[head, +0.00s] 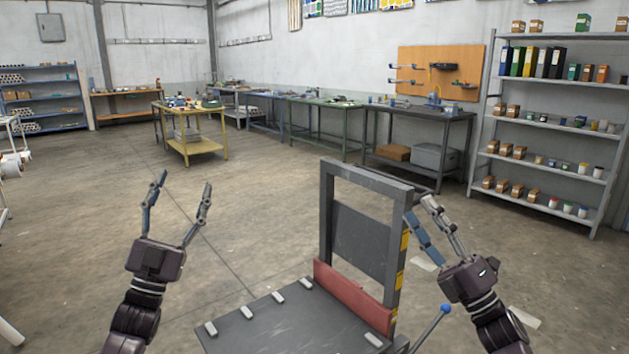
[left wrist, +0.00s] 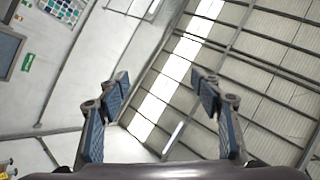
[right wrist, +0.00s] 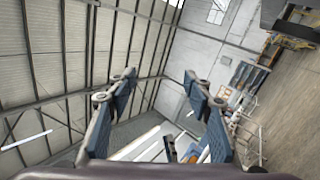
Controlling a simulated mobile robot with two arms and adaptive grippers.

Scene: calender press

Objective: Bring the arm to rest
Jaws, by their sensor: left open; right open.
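My left gripper (head: 180,192) is raised at the left in the head view, pointing up. Its fingers are spread and nothing is between them. In the left wrist view the open fingers (left wrist: 158,95) frame the wall and roof. My right gripper (head: 428,225) is raised to the right of the press, just beside its upright frame in the picture. Its fingers are apart and empty, and they also show spread in the right wrist view (right wrist: 160,90). The calender press has a dark frame (head: 367,180), a red bar (head: 352,296) and a flat grey bed (head: 290,325).
The lever with a blue knob (head: 445,308) sticks out at the press's right, below my right gripper. A grey shelf (head: 548,130) stands at the right. Workbenches (head: 415,115) and a yellow table (head: 196,145) stand further back. The floor (head: 250,215) between is clear.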

